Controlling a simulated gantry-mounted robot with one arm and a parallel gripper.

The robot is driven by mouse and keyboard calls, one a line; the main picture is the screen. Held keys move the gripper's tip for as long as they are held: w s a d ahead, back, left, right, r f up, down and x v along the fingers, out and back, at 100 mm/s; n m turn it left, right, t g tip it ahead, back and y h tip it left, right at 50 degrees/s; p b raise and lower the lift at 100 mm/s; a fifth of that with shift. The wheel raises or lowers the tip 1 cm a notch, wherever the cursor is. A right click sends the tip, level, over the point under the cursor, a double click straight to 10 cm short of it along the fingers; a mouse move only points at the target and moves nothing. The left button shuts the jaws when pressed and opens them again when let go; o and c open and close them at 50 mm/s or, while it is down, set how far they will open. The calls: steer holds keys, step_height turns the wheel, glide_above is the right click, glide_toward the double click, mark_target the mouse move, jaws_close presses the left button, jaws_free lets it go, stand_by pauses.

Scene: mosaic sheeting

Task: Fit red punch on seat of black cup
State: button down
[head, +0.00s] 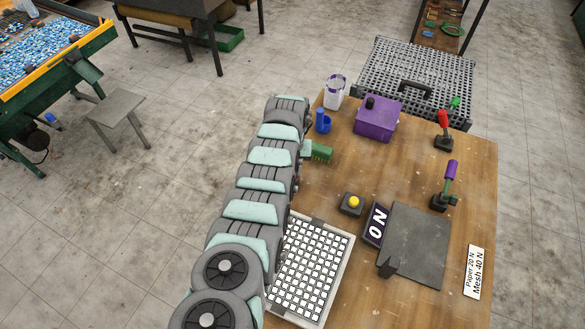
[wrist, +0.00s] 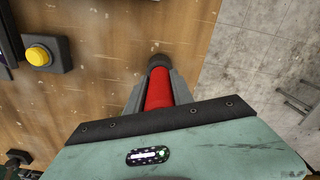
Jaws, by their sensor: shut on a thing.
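In the wrist view my gripper (wrist: 153,88) is shut on the red punch (wrist: 159,90), with a grey finger on each side of it. The punch points away from the camera, above the wooden table and close to its edge. A dark round piece (wrist: 158,61) shows at the punch's far end. I cannot tell whether it is the punch's own tip or the black cup, or whether the two touch. In the head view my arm hides the held punch. A short black cylinder (head: 370,102) stands on a purple box; I cannot tell if it is the black cup.
A yellow button (head: 353,202) sits mid-table, also in the wrist view (wrist: 39,56). Near my arm are a green brush (head: 321,152), blue holder (head: 323,122) and purple box (head: 376,122). A white tile grid (head: 347,240) lies in front. Lever-like red and purple handles stand right.

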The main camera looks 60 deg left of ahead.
steer(key=shift+f, duration=0.2)
steer(key=c, duration=1)
jaws_free()
steer(key=shift+r, duration=0.15)
step_height(320, 180, up, 9)
steer(key=shift+f+b, duration=0.1)
steer(key=shift+b, duration=0.35)
steer(key=shift+r, duration=0.85)
